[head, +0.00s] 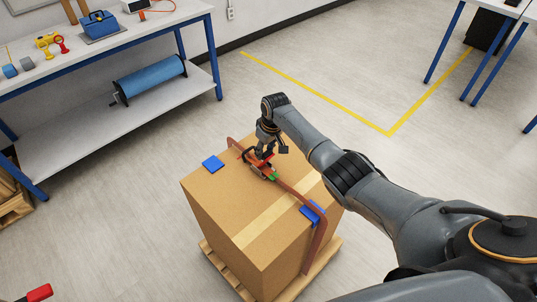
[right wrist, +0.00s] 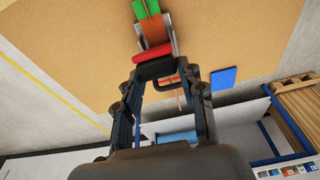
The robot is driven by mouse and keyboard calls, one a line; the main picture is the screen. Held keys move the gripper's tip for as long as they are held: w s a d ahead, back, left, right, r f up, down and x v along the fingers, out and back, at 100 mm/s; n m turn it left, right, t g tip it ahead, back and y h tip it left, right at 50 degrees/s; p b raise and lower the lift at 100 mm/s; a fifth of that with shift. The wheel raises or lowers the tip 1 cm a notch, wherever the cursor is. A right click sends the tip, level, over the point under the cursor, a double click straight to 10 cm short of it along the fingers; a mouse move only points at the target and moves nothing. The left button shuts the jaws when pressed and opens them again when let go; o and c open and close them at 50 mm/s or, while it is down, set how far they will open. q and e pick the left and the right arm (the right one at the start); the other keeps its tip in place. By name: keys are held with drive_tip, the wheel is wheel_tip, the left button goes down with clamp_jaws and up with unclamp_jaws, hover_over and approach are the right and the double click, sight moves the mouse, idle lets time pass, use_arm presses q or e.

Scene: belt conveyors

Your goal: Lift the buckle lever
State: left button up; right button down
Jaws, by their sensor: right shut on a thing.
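A cardboard box (head: 230,195) stands on a wooden pallet, with an orange-brown strap (head: 292,188) across its top. The strap's metal buckle has a red lever (head: 264,160) and a green part (head: 272,176) beside it. In the right wrist view the red lever (right wrist: 153,54) lies at the fingertips, with the green part (right wrist: 145,9) beyond it. My right gripper (head: 266,152) reaches down to the buckle and is shut on the lever; its fingers also show in the right wrist view (right wrist: 160,72). The exact contact is partly hidden. My left gripper is not in view.
Blue corner pads (head: 213,163) sit on the box top. A workbench (head: 150,28) with tools and a lower shelf holding a blue roll (head: 152,78) stands at the upper left. A red-handled item (head: 40,292) shows at the lower left. Floor around the pallet is clear.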

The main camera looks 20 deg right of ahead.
drive_tip(key=shift+w+a+r, duration=0.15)
drive_tip(key=shift+w, duration=0.25)
drive_tip(key=shift+w+a+r, duration=0.1)
drive_tip(key=shift+w, duration=0.3)
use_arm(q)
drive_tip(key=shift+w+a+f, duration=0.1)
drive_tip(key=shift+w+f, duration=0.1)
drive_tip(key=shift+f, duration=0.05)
use_arm(e)
drive_tip(key=shift+r, duration=0.1)
drive_tip(key=shift+w+a, duration=0.1)
drive_tip(key=c, duration=1.2)
unclamp_jaws()
drive_tip(key=shift+r, duration=0.1)
drive_tip(key=o, duration=0.4)
drive_tip(key=shift+w+f, duration=0.1)
drive_tip(key=shift+f, duration=0.25)
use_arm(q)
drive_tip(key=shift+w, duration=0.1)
